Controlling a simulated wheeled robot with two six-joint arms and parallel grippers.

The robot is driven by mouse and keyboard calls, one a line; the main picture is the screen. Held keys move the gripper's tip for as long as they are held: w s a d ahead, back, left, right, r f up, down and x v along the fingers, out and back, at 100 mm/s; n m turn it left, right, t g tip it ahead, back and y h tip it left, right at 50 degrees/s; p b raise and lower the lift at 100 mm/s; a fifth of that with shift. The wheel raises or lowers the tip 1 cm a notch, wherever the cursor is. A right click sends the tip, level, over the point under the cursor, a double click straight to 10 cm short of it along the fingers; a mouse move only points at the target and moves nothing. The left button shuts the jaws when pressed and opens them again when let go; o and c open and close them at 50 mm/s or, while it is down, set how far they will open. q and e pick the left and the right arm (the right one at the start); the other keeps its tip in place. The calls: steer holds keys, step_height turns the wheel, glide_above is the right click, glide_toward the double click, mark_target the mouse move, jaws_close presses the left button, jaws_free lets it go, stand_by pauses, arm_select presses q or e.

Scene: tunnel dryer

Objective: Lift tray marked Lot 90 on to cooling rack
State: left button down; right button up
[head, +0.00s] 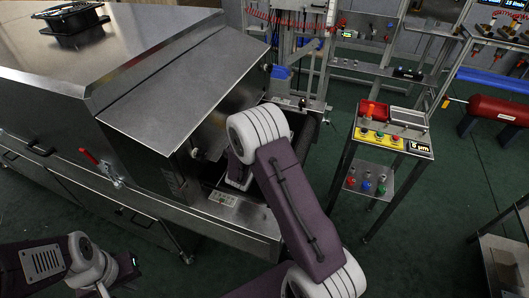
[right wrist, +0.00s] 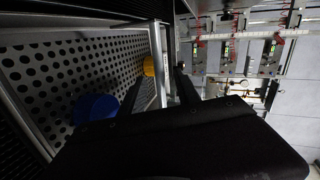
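A perforated metal tray (right wrist: 60,62) fills the left of the right wrist view. A blue round piece (right wrist: 96,108) and a yellow one (right wrist: 149,66) show at it. No lot marking is readable. My right arm reaches into the open end of the steel dryer (head: 180,85), so its gripper is hidden in the head view. In the right wrist view my right gripper's (right wrist: 158,92) dark fingers are on either side of a pale metal bar by the tray's edge; I cannot tell whether they touch it. My left gripper (head: 128,268) is low at the left, away from the tray; its fingers are unclear.
A small label plate (head: 222,198) sits on the metal ledge below the dryer opening. A control stand (head: 393,143) with buttons is right of my arm. Metal frames (head: 345,65) stand behind. A red cylinder (head: 498,108) is at far right. Green floor is clear between.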

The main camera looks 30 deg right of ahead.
jaws_close()
steer(key=shift+s, duration=0.1)
stand_by(1.2)
